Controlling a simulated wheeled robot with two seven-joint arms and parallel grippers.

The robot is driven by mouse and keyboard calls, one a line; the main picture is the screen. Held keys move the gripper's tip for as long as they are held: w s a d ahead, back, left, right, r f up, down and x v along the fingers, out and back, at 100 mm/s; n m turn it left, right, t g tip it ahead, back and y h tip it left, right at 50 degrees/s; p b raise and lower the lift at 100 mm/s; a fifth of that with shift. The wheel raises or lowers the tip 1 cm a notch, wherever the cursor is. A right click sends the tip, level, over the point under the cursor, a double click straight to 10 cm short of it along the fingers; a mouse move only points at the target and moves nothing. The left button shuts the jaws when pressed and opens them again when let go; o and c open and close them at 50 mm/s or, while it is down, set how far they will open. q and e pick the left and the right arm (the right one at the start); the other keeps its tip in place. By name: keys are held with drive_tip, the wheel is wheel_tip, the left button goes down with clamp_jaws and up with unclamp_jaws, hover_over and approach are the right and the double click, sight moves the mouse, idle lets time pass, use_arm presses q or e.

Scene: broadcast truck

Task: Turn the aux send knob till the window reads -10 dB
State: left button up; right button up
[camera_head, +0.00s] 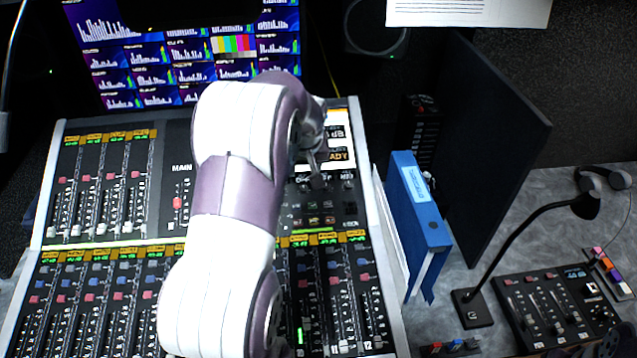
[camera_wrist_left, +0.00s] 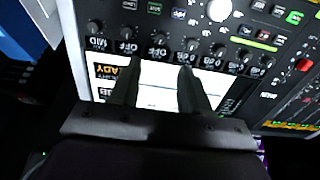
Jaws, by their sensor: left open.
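My left gripper (camera_head: 314,160) hangs over the upper right part of the mixing console (camera_head: 352,125), its arm hiding the middle of the desk. In the left wrist view the gripper (camera_wrist_left: 157,68) is open, with two dark fingers apart and nothing between them. Its fingertips lie just short of a row of small black knobs (camera_wrist_left: 160,39) in the picture. I cannot tell which knob is the aux send. My right gripper is not in view.
A blue binder (camera_head: 418,205) stands right of the console, by a dark upright panel (camera_head: 495,140). A lamp (camera_head: 530,220) and a small control box (camera_head: 555,310) are further right. Monitor screens (camera_head: 180,60) stand behind. Faders (camera_head: 100,190) cover the console's left.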

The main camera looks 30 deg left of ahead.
sight(304, 187)
use_arm(q)
drive_tip(key=p+x, duration=0.1)
drive_tip(key=x, duration=0.9)
drive_tip(key=shift+a+f, duration=0.1)
drive_tip(key=shift+f, duration=0.3)
clamp_jaws()
